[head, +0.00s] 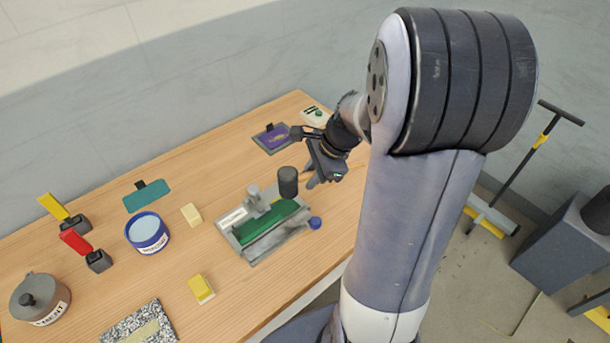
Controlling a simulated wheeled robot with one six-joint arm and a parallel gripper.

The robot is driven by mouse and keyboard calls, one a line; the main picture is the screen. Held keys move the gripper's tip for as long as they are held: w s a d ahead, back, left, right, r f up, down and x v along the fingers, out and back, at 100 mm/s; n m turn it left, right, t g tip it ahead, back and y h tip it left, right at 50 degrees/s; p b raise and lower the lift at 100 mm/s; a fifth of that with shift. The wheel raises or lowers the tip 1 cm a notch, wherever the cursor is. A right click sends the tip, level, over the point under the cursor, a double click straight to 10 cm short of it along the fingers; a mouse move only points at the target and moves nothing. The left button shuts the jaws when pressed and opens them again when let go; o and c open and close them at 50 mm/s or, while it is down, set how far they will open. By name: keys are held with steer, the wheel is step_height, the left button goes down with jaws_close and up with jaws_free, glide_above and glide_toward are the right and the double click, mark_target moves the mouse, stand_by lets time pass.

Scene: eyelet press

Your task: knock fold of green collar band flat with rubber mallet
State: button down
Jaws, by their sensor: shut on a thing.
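The green collar band (266,221) lies along a grey metal fixture (240,214) on the wooden table. Whether its fold stands up is too small to tell. The rubber mallet's dark cylindrical head (288,181) shows just behind the right end of the band. My gripper (313,179) is right beside the head, shut on the mallet; its handle is mostly hidden by the fingers. In this view the head sits just above the band in the picture; I cannot tell whether they touch.
A blue knob (315,223) is at the fixture's right end. A white-and-blue tub (147,232), cream block (191,214), yellow block (201,289), grey lidded pot (40,299) and speckled board (139,324) stand left. Bare table surrounds the fixture.

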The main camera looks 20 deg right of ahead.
steer(key=shift+f+b, duration=2.7)
steer(key=shift+f, duration=0.9)
steer(key=shift+r, duration=0.1)
steer(key=shift+r+p, duration=1.4)
steer(key=shift+r, duration=0.1)
steer(key=shift+f, duration=0.1)
step_height(320, 180, down, 4)
steer(key=b, duration=0.3)
step_height(320, 180, up, 7)
steer(key=p, duration=0.6)
steer(key=shift+r+p, duration=0.2)
steer(key=shift+p, duration=0.2)
steer(key=shift+f, duration=0.1)
